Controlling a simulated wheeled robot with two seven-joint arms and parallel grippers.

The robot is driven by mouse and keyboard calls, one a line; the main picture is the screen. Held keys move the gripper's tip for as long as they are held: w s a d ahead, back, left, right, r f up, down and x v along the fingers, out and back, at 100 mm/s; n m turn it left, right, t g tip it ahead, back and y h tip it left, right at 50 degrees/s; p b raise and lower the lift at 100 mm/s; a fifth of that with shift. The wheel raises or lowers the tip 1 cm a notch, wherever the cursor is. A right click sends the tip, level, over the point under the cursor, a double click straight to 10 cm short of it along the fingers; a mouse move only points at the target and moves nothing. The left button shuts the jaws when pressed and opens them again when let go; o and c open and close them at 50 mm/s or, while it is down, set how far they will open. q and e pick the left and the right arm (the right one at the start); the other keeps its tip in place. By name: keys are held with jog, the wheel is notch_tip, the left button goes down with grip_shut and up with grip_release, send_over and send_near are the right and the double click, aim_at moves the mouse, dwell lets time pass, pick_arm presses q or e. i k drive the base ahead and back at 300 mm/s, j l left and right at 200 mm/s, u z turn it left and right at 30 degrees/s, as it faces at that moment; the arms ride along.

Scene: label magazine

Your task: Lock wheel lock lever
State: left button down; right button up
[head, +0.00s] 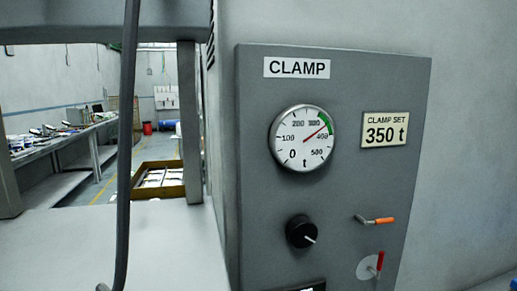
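A grey panel (345,85) marked CLAMP carries two small levers at its lower right. One lever has an orange handle (384,221) and lies nearly level, pointing right. The other has a red handle (380,261) that stands nearly upright in front of a pale round plate (367,268). No label shows which one is the wheel lock lever, and no wheel is in view. A black knob (300,232) with a pale pointer sits left of the levers. Neither of my grippers is in view.
A dark cable (127,140) hangs at left. Behind are a workbench (62,140) and a yellow-brown crate (158,193). A dark display edge shows at the bottom.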

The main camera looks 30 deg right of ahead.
aim_at(386, 221)
jog(key=z, duration=1.9)
